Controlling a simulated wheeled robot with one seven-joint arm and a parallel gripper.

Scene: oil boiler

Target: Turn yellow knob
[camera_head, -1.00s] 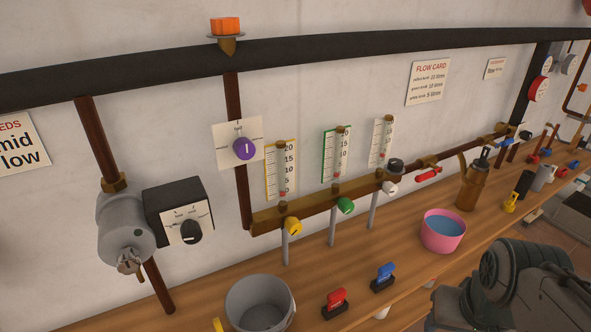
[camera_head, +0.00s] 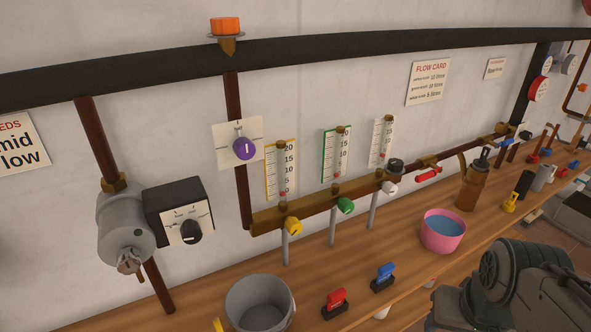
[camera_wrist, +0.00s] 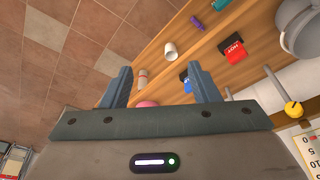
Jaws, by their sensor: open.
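The yellow knob (camera_head: 293,226) sits on the brass manifold pipe (camera_head: 325,205), below the yellow-edged gauge (camera_head: 281,170). In the wrist view the yellow knob (camera_wrist: 293,109) shows at the right edge, tilted by the camera's angle. My gripper (camera_wrist: 163,82) is open and empty, its two blue-grey fingers spread. It is well apart from the knob, which lies to the right of the fingers in the wrist view. The head view shows my dark arm at the lower right; the fingers are not visible there.
Green (camera_head: 346,206) and white (camera_head: 390,188) knobs sit farther along the manifold. A grey bucket (camera_head: 260,303), red (camera_head: 336,304) and blue (camera_head: 384,277) handled blocks and a pink bucket (camera_head: 443,232) stand on the wooden bench (camera_head: 190,318). A tiled floor (camera_wrist: 60,50) shows in the wrist view.

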